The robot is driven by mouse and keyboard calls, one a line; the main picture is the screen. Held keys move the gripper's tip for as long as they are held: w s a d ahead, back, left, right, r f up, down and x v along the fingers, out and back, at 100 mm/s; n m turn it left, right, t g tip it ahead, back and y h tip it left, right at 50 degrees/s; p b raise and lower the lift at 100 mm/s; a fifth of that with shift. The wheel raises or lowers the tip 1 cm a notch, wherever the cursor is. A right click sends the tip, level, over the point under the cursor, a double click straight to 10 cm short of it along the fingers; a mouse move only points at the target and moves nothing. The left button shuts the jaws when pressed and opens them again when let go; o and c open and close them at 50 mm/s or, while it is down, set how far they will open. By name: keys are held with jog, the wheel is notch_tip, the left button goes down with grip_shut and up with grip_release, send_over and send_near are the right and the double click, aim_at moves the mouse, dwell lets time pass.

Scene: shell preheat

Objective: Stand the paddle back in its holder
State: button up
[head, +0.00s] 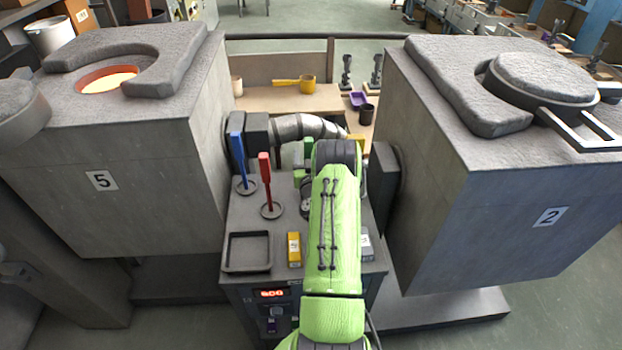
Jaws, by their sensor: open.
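A blue paddle (238,158) stands upright with its foot in a round dark holder (252,188) on the grey console. A red paddle (265,180) stands upright in another round holder (271,212) nearer and to the right. A small green piece (308,146) shows beside my arm's dark joint; I cannot tell whether it is a paddle or part of my arm. A dark round part (306,205) shows at my arm's left edge, mostly covered. My green arm reaches over the console's right half. It hides my gripper and whatever lies beneath it.
Furnace 5 (150,180) stands left with a glowing opening (107,79); furnace 2 (470,210) stands right with its lid (545,78) on. The console has an empty square tray (228,252) and a yellow labelled block (294,250). A bench (265,100) behind holds a yellow pan (306,84).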

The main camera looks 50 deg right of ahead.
jog(key=b+v, duration=0.8)
jog(key=b, duration=0.7)
jog(key=w+a+r+n+t+y, duration=0.1)
jog(key=w+a+r+n+y, duration=0.15)
jog(key=a+y, duration=0.45)
jog(key=w+a+r+n+t+y, duration=0.1)
jog(key=w+a+n+y, duration=0.2)
jog(key=a, duration=0.8)
jog(key=w+a+r+n+t+y, duration=0.1)
jog(key=w+a+r+n+y, duration=0.2)
jog(key=a, duration=0.6)
jog(key=s+a+f+n+g+y, duration=0.25)
jog(key=s+a+g, duration=0.45)
jog(key=s+a, duration=0.65)
jog(key=s+d+f+m+g+h, duration=0.1)
jog(key=s+d+g+h, duration=0.1)
jog(key=s, duration=0.8)
jog(key=shift+s+f, duration=0.3)
